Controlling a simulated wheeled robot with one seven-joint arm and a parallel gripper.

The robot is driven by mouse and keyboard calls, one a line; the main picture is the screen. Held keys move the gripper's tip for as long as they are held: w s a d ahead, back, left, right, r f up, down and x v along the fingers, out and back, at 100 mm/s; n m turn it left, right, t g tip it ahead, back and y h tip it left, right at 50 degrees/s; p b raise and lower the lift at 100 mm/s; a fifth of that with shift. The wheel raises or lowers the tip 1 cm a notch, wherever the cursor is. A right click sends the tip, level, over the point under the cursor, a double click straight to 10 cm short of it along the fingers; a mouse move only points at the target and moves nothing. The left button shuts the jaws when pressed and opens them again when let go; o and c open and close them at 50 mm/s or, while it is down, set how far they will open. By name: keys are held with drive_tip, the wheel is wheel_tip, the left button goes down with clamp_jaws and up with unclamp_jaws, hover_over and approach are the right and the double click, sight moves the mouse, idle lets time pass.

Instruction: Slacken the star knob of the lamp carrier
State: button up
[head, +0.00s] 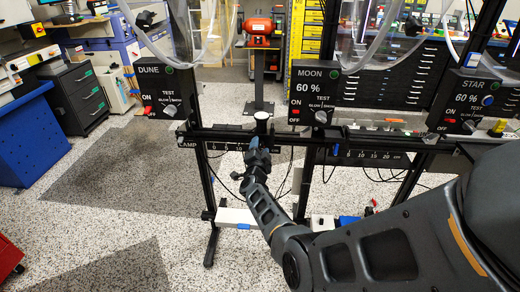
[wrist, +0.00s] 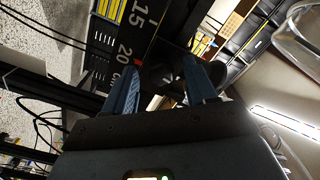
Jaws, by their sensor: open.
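The lamp carrier (head: 262,127) sits on the dark horizontal rail, with a pale round top on a dark upright body. My gripper (head: 257,152) is just below and in front of it. In the wrist view my gripper (wrist: 160,76) has its two blue fingers apart. A dark, lobed shape, which looks like the star knob (wrist: 170,78), lies between or just beyond the fingertips. It is dim, and I cannot tell whether the fingers touch it. In the head view my gripper hides the knob.
A scale (wrist: 130,35) with numbers runs past the fingers; a red mark sits near its end. The rail (head: 225,134) spans black posts. Control boxes marked DUNE (head: 160,93), MOON (head: 315,95) and STAR (head: 470,102) stand above it. Loose cables hang below the rail.

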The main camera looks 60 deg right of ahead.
drive_tip(key=p+v, duration=0.3)
drive_tip(key=v, duration=0.4)
drive_tip(key=shift+a, duration=0.4)
drive_tip(key=shift+s, duration=0.1)
drive_tip(key=s+a+r+n+t+y, duration=0.4)
drive_tip(key=s+a+n+t+y, duration=0.15)
drive_tip(key=s+a+n, duration=0.65)
drive_tip(key=s+a+r+n+t+y, duration=0.35)
drive_tip(key=s+a+n+y, duration=0.45)
drive_tip(key=a, duration=0.6)
drive_tip(key=s+a+r+n+g+y, duration=0.1)
drive_tip(key=s+a+r+n+y, duration=0.2)
drive_tip(key=s+a+r, duration=1)
drive_tip(key=shift+a+n, duration=0.5)
drive_tip(key=shift+a, duration=0.25)
